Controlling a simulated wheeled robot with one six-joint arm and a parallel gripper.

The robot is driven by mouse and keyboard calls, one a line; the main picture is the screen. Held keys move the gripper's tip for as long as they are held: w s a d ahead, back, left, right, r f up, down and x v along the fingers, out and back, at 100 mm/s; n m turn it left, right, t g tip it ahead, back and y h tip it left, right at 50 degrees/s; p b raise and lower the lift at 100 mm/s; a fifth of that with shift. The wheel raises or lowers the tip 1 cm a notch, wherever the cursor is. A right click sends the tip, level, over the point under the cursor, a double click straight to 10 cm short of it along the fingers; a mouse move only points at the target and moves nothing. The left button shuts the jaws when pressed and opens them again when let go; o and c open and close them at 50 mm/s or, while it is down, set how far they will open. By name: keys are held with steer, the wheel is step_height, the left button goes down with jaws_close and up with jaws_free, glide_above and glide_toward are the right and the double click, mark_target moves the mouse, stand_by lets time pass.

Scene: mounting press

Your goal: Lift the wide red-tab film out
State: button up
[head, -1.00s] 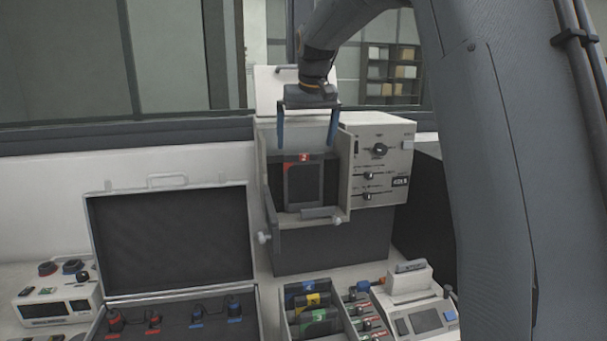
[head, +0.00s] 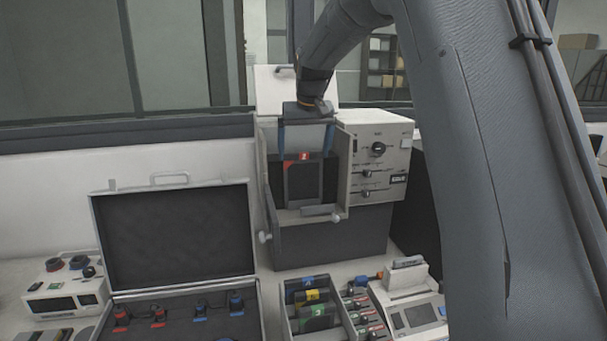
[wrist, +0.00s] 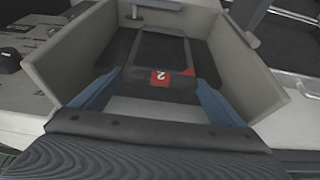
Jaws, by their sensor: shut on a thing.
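The wide red-tab film (head: 304,181) is a dark framed sheet with a red corner and a red tab marked 2. It stands upright inside the open chamber of the press (head: 344,196). My gripper (head: 306,153) reaches down into the chamber from above, its two blue fingers at either side of the film's top edge. In the wrist view the fingers (wrist: 160,92) are shut on the dark top bar of the film (wrist: 160,50), with the red tab between them. The film's lower end is at the front of the chamber.
A rack with blue, yellow and green tabbed films (head: 313,305) stands below the press. An open case (head: 173,238) with red and blue knobbed parts lies left. A control panel (head: 378,155) flanks the chamber's right side, and the chamber walls (wrist: 75,60) stand close around the fingers.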

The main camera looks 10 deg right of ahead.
steer(key=shift+s+r, duration=0.1)
steer(key=shift+s+r+b, duration=0.3)
steer(key=shift+b, duration=0.15)
steer(key=s+r+b, duration=0.2)
steer(key=s, duration=0.2)
steer(key=s+r+b, duration=0.2)
steer(key=s, duration=0.3)
steer(key=s+r+b, duration=0.2)
steer(key=s+r, duration=0.1)
steer(key=s, duration=0.1)
steer(key=shift+s+r, duration=0.1)
steer(key=shift+s, duration=0.05)
steer(key=c, duration=0.6)
steer(key=shift+c, duration=0.2)
